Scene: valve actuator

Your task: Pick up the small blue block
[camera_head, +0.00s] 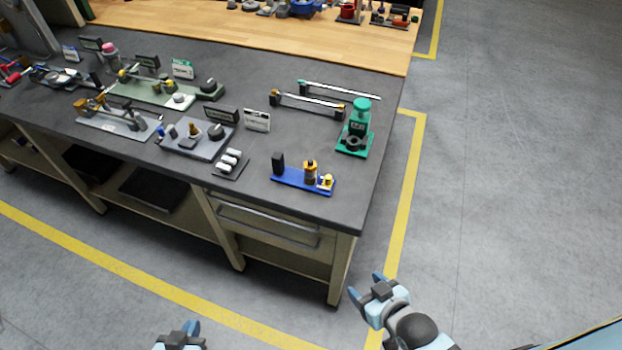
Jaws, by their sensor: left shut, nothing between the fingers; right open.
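A very small blue piece (161,131) sits at the left edge of a grey fixture plate (209,150) on the dark bench top; I cannot tell whether it is a loose block. A blue base plate (290,178) with a black block and orange-yellow parts lies near the bench's front right corner. My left gripper (180,335) is shut and empty at the bottom edge, over the floor in front of the bench, only partly in view. My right gripper (366,285) is open and empty over the floor, just off the bench's right front leg. Both are apart from the bench objects.
A green device (358,125) stands near the bench's right edge. Two bars (308,104) lie behind it to the left. Several fixtures and small signs crowd the left side. A drawer handle (267,225) sticks out in front. The right floor is clear.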

